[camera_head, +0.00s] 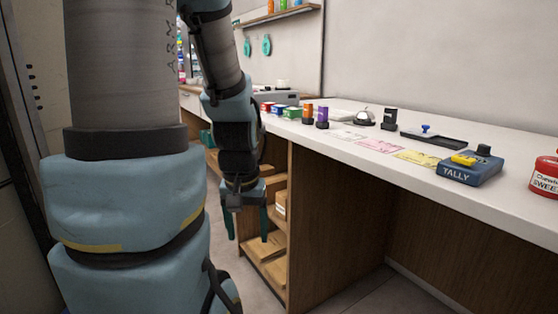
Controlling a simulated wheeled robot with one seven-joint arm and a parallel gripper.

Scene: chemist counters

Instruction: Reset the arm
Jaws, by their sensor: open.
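My arm hangs down on the left side of the head view, with its large blue and grey links close to the camera. My gripper (247,232) points downward at the end of the arm. Its two fingers are apart, and nothing shows between them. It is below the counter top's height, in front of the open wooden shelves at the counter's end. Part of the shelving behind it is hidden by the arm.
The white counter (350,140) runs along the right. On it stand a blue TALLY device (470,168), a red jar (546,176), a bell (364,117), coloured papers (378,145) and small boxes (292,112). Wooden shelves (272,262) hold boxes. Floor (370,295) is free in front.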

